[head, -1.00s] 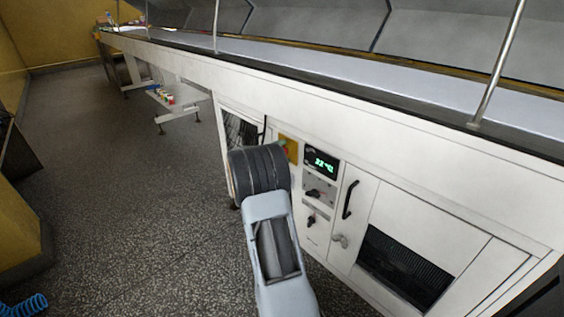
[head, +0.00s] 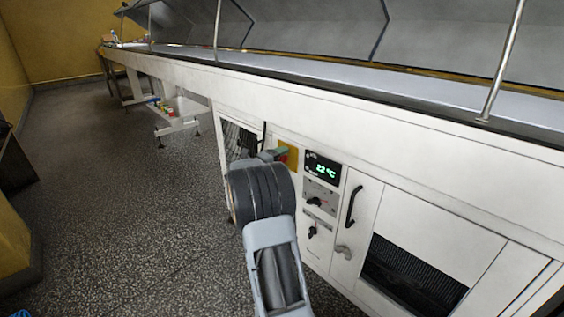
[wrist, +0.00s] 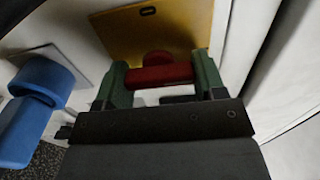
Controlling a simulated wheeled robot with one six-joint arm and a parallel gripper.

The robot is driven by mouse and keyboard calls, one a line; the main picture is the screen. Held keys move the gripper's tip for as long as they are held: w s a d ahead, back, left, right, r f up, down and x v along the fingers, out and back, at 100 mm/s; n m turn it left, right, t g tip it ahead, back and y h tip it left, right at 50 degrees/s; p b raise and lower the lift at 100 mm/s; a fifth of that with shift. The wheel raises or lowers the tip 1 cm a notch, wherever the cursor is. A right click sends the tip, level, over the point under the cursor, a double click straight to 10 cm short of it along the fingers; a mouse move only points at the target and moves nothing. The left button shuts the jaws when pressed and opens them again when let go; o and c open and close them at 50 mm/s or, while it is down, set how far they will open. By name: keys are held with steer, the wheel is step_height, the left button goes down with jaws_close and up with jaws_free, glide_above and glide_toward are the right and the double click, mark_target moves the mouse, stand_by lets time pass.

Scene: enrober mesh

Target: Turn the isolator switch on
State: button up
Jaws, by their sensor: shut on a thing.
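The isolator switch is a yellow plate (wrist: 160,35) with a red handle (wrist: 158,76). In the wrist view the handle lies crosswise between the two green fingers of my gripper (wrist: 162,78), which is shut on it. The plate's yellow edge also shows in the head view (head: 293,158) on the white machine front, left of the green display. In the head view my wrist hides most of the handle, and a green fingertip (head: 282,153) shows at the plate.
A blue knob or handle (wrist: 38,85) on a pale plate is close to my gripper's left in the wrist view. Right of the switch are a temperature display (head: 322,168), dark knobs (head: 318,202) and a black door handle (head: 353,203). The floor at left is open.

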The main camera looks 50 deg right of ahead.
steer(key=o, duration=0.9)
steer(key=a+p, duration=0.1)
steer(key=a, duration=0.3)
steer(key=a+p, duration=0.1)
steer(key=a, duration=0.4)
steer(key=w+a+p, duration=0.1)
steer(key=a, duration=0.3)
steer(key=shift+a+p, duration=0.35)
steer(key=shift+a, duration=0.05)
steer(key=shift+r, duration=0.1)
